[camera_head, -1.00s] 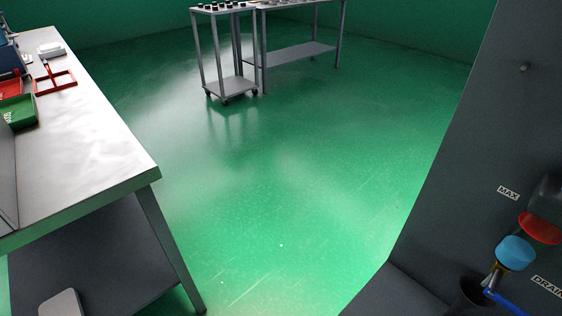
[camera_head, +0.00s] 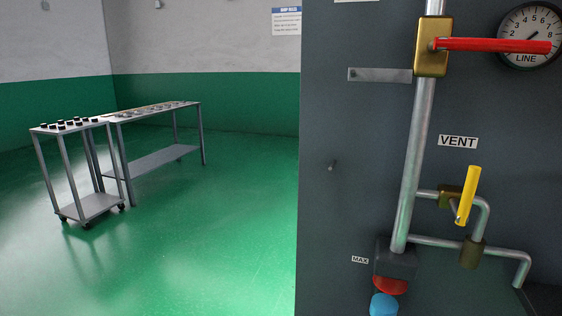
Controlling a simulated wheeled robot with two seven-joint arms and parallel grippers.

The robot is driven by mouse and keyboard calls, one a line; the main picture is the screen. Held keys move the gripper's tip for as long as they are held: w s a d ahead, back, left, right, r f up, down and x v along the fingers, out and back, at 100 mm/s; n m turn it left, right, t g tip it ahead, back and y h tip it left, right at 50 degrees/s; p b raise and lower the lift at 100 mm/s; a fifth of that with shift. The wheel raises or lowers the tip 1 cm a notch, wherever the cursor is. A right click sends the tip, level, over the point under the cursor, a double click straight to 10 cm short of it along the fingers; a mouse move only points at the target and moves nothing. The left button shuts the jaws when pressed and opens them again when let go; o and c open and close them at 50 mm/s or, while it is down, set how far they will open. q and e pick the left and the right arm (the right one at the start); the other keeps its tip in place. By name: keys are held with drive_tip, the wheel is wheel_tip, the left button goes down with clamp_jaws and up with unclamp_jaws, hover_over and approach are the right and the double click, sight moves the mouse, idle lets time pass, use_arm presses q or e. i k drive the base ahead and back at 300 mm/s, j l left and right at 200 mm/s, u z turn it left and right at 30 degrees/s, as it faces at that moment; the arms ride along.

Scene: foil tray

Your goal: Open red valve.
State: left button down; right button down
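The red valve handle (camera_head: 495,45) is a long bar at the upper right. It points right, roughly level and across the upright pipe, from a brass valve body (camera_head: 432,48). Its free end overlaps the lower part of the round gauge marked LINE (camera_head: 530,35). The upright grey pipe (camera_head: 415,165) runs through the brass body and down to a dark block. Neither of my grippers shows in the head view.
A yellow handle (camera_head: 467,195) stands nearly upright below the VENT label (camera_head: 458,142), with bent side pipes around it. Red and blue round parts (camera_head: 384,304) sit at the panel's bottom edge. A wheeled cart (camera_head: 95,206) and a table (camera_head: 160,160) stand left; green floor between is clear.

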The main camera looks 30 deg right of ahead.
sight(518, 47)
drive_tip(key=z, duration=1.85)
